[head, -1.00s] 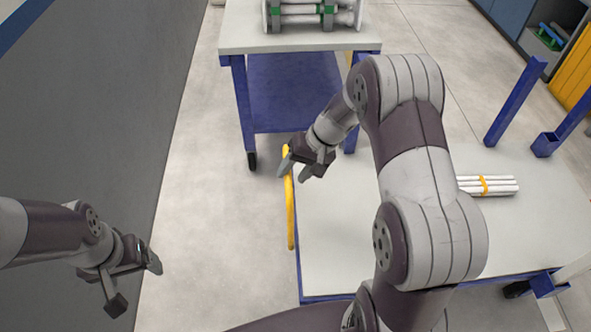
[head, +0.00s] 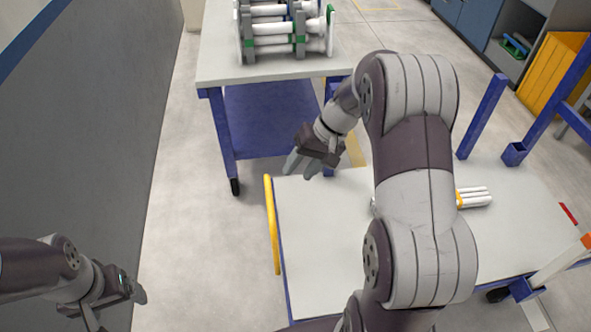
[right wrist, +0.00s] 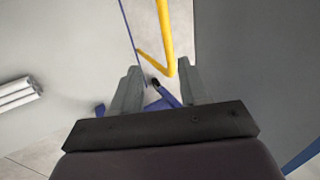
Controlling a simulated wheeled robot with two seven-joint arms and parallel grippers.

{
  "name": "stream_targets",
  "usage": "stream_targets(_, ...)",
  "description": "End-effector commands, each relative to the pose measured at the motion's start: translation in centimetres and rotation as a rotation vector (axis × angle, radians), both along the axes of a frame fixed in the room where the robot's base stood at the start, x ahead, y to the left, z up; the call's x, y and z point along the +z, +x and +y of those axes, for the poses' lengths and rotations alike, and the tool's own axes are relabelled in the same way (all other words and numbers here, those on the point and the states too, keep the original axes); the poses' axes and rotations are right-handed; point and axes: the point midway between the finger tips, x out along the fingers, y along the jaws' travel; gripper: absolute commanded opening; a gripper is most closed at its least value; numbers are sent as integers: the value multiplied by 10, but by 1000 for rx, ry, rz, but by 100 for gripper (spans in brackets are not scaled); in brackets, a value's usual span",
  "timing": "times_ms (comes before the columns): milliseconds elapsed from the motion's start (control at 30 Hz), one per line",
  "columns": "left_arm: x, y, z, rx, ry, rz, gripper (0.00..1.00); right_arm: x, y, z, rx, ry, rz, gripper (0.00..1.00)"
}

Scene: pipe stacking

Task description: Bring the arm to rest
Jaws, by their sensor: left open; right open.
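My right gripper (head: 303,165) is open and empty above the far left corner of the near cart's white top (head: 325,225). In the right wrist view its two fingers (right wrist: 155,88) stand apart with nothing between them but the background. My left gripper (head: 120,308) is low at the left, over the floor beside the grey wall. It is open, and part of it is cut off by the bottom edge. No object shows in either gripper.
White pipes with a yellow band (head: 474,198) lie on the near cart, partly behind my right arm. The cart has a yellow handle (head: 272,225) and blue posts (head: 482,115). A far table (head: 215,65) holds a rack of pipes (head: 285,30). Floor at the left is clear.

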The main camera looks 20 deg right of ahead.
Motion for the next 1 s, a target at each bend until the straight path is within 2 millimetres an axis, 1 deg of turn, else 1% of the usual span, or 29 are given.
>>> stream_targets(367,-1,0,0,0,0,0,81,-1,0,0,-3,0,1,44)
stream_targets(433,-1,0,0,0,0,0,81,-2,2,-3,-41,-11,8,44)
stream_targets(467,-1,0,0,0,0,0,81,-8,0,-7,-68,-35,23,44)
stream_targets(500,-1,0,0,0,0,0,81,-18,-11,-12,-103,-74,58,44)
stream_targets(567,-1,0,0,0,0,0,81,-27,-33,-17,-135,-151,99,44)
stream_targets(600,-1,0,0,0,0,0,81,-29,-47,-15,-134,-208,114,44)
stream_targets(667,-1,0,0,0,0,0,81,-29,-68,-8,-111,-290,116,44)
stream_targets(700,-1,0,0,0,0,0,81,-28,-81,-3,-82,-336,109,44)
stream_targets(833,-1,0,0,0,0,0,81,-21,-117,20,40,-445,53,44)
stream_targets(933,-1,0,0,0,0,0,81,-13,-145,44,195,-497,-11,44)
stream_targets(967,-1,0,0,0,0,0,81,-8,-149,55,250,-503,-40,44)
stream_targets(1000,12,-1,0,0,0,2,81,9,-144,66,285,-503,-69,44)
